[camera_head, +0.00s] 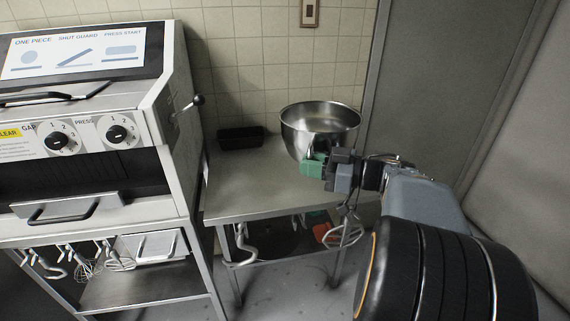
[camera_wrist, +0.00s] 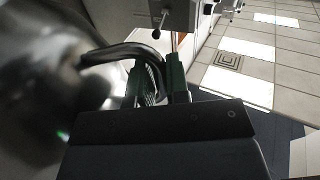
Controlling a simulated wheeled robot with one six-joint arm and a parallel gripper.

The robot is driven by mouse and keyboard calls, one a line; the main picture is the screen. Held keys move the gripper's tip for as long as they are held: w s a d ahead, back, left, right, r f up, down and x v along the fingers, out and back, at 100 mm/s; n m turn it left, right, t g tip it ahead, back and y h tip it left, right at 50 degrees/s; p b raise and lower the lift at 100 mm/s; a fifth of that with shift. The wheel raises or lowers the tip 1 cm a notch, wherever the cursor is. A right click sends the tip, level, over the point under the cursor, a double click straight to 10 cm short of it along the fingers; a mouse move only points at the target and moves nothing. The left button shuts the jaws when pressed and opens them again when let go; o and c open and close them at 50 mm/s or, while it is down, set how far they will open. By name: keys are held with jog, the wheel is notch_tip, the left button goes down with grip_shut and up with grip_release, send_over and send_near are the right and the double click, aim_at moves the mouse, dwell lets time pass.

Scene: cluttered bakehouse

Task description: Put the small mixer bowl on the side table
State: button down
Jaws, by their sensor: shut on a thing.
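The small mixer bowl (camera_head: 320,117) is shiny steel and upright, at the right part of the side table in the head view. In the wrist view the bowl (camera_wrist: 40,85) fills the left side, with its dark curved handle (camera_wrist: 120,52) running between the green fingers. My gripper (camera_head: 314,166) is shut on that handle at the bowl's near side; it also shows in the wrist view (camera_wrist: 156,85). The side table (camera_head: 255,185) has a bare metal top below the bowl. My gripper hides the bowl's underside, so I cannot tell whether it touches the table.
A dark loaf tin (camera_head: 241,137) stands at the table's back left. A large dough machine (camera_head: 85,130) with dials and a lever stands close on the left. Whisks and hooks hang below. A tiled wall and a grey door (camera_head: 425,80) lie behind. The table's front middle is clear.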

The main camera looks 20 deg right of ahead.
jog(key=shift+n+g+y, duration=0.4)
jog(key=shift+n, duration=0.1)
jog(key=shift+w+d+f+b, duration=0.3)
jog(key=shift+w+f+b, duration=0.05)
jog(key=shift+w+f, duration=1.8)
jog(key=shift+w+d+f+b, duration=0.3)
jog(key=shift+w+f, duration=1.8)
jog(key=shift+f, duration=0.1)
jog(key=shift+w+d+f+b, duration=0.3)
jog(key=shift+w+f+b, duration=0.05)
jog(key=shift+w+f, duration=1.8)
jog(key=shift+s, duration=0.1)
jog(key=c, duration=1.6)
grip_release()
jog(key=shift+f, duration=0.25)
jog(key=o, duration=0.5)
jog(key=shift+r, duration=0.1)
